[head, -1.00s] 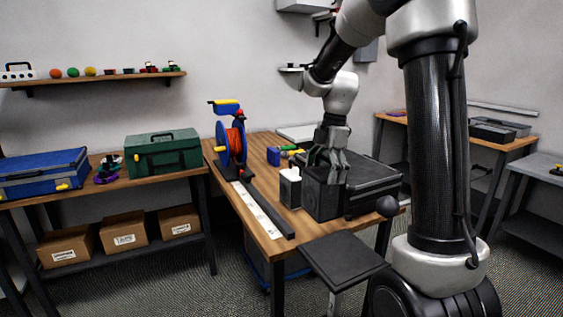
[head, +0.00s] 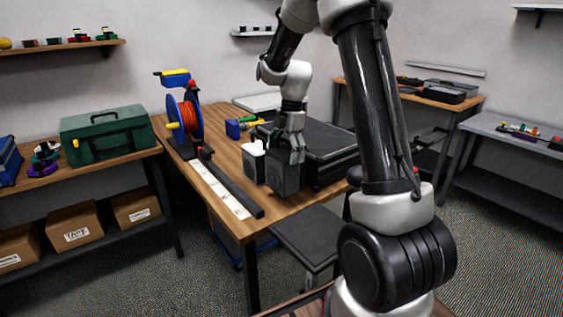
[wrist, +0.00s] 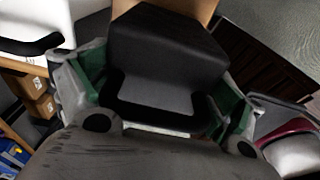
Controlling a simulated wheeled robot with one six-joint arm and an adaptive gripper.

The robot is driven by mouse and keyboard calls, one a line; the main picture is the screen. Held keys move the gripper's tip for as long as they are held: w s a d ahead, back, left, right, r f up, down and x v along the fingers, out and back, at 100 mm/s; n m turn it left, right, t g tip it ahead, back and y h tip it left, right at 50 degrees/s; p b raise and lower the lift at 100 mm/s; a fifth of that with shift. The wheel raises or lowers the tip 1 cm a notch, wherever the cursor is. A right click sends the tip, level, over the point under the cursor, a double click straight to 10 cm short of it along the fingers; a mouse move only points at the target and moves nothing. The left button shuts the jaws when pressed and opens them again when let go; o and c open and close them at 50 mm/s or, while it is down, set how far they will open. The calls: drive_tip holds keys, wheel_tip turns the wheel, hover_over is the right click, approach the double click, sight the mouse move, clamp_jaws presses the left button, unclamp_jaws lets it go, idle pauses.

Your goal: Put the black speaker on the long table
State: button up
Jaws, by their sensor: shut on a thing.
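The black speaker (head: 287,178) is a dark box near the front right of the wooden table (head: 232,222) with the cable reel. My gripper (head: 291,150) is shut on its upper part from above. In the wrist view the speaker (wrist: 165,60) fills the middle between the green-padded fingers of my gripper (wrist: 160,98). I cannot tell whether its underside touches the table. Which table is the long one is not clear from the pictures.
A cable reel (head: 184,120) and a flat strip (head: 218,188) lie left. A green toolbox (head: 105,135) sits on the left bench. A dark stool (head: 308,236) stands in front.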

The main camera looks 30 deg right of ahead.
sight(286, 179)
drive_tip(key=shift+f, duration=1.95)
drive_tip(key=o, duration=1.7)
drive_tip(key=shift+f, duration=0.1)
drive_tip(key=shift+o, duration=0.2)
